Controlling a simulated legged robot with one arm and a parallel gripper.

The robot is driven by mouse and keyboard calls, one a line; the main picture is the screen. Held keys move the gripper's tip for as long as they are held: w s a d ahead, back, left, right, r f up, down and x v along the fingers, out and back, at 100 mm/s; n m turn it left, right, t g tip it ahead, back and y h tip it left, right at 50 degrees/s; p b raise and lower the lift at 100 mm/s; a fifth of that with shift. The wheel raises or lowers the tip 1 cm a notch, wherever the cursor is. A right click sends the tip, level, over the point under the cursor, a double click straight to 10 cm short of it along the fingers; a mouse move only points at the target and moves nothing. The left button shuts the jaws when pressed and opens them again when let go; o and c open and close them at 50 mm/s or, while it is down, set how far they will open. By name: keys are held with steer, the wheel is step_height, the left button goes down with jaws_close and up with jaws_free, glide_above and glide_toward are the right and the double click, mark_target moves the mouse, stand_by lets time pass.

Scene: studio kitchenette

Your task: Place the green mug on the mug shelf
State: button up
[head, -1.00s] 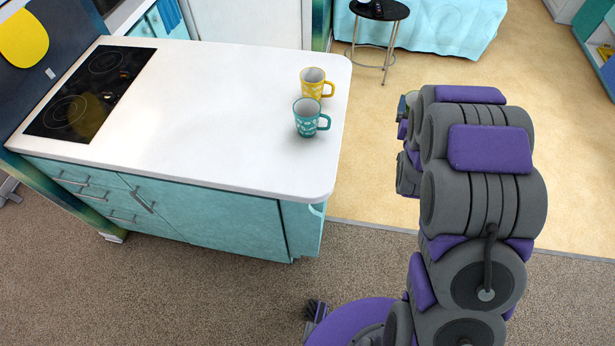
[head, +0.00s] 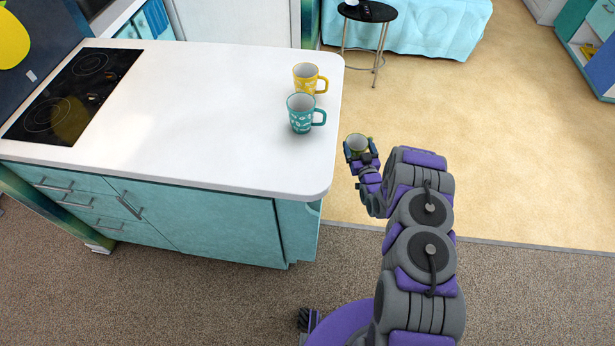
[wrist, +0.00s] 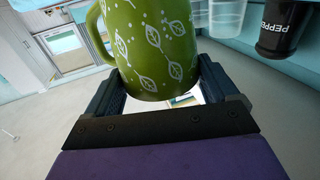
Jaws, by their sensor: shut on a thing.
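My gripper (head: 359,158) is shut on the green mug (head: 357,143), with a finger on each side of its body. The mug is held off the right edge of the white counter, over the tan floor. In the wrist view the green mug (wrist: 158,45) fills the upper middle, with white leaf patterns and its handle on the left. My gripper also shows there, dark fingers around the mug (wrist: 160,92). I cannot make out a mug shelf for certain in these views.
A teal mug (head: 300,114) and a yellow mug (head: 306,77) stand near the right edge of the counter (head: 200,120). A black cooktop (head: 75,92) is at left. A round black stool (head: 367,12) stands beyond. The wrist view shows a pepper container (wrist: 281,27).

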steer(key=s+d+f+n+y+b, duration=0.1)
steer(key=s+d+f+b, duration=0.2)
steer(key=f, duration=1.1)
steer(key=s+a+f+b, duration=0.1)
steer(key=a+f+b, duration=0.1)
steer(key=a, duration=1.5)
steer(key=shift+a+g+b, duration=0.15)
steer(key=shift+g+b, duration=0.15)
steer(key=shift+b, duration=0.2)
steer(key=o, duration=1.4)
steer(key=shift+o, duration=0.2)
steer(key=p+v, duration=0.3)
steer(key=v, duration=0.9)
steer(key=shift+f, duration=0.1)
